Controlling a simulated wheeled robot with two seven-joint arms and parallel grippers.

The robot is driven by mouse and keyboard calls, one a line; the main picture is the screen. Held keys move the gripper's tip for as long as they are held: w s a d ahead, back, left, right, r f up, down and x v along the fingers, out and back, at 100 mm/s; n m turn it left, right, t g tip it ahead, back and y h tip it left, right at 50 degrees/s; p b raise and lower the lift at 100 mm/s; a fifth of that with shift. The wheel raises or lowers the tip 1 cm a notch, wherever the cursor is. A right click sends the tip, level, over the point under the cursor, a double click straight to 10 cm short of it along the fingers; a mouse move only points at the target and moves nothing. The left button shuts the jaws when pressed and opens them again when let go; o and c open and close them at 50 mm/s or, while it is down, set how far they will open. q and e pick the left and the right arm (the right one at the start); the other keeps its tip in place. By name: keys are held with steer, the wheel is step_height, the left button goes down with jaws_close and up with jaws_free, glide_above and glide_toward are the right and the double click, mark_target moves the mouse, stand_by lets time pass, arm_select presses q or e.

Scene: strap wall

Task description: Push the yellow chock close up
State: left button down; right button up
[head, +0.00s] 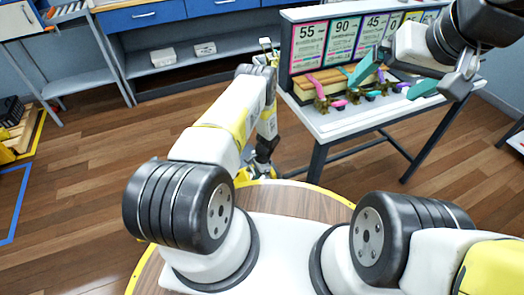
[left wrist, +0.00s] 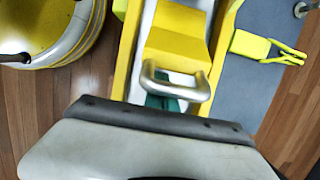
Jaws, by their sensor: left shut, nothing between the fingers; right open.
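The yellow chock (left wrist: 178,45) shows in the left wrist view as a yellow block with a bent metal handle (left wrist: 180,84) at its near end. It sits on a pale strip between yellow side rails. My left gripper (left wrist: 165,101) is shut and empty; its teal tips show partly behind the handle, and I cannot tell whether they touch it. In the head view the left forearm hangs down beyond my base, with yellow parts near its end; the fingertips are hidden there. My right gripper (head: 395,80) is open, with teal tips apart, above the white table.
The white table (head: 345,125) carries a board of numbered cards (head: 342,42) and several coloured straps at a wooden block. Blue cabinets and a grey shelf (head: 185,66) stand behind. A yellow-green forked piece (left wrist: 265,47) lies right of the chock.

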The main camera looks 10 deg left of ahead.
mark_target(249, 177)
arm_select(q)
steer(key=s+a, duration=0.2)
steer(key=a, duration=0.1)
steer(key=shift+s+a, duration=0.1)
steer(key=shift+r, duration=0.15)
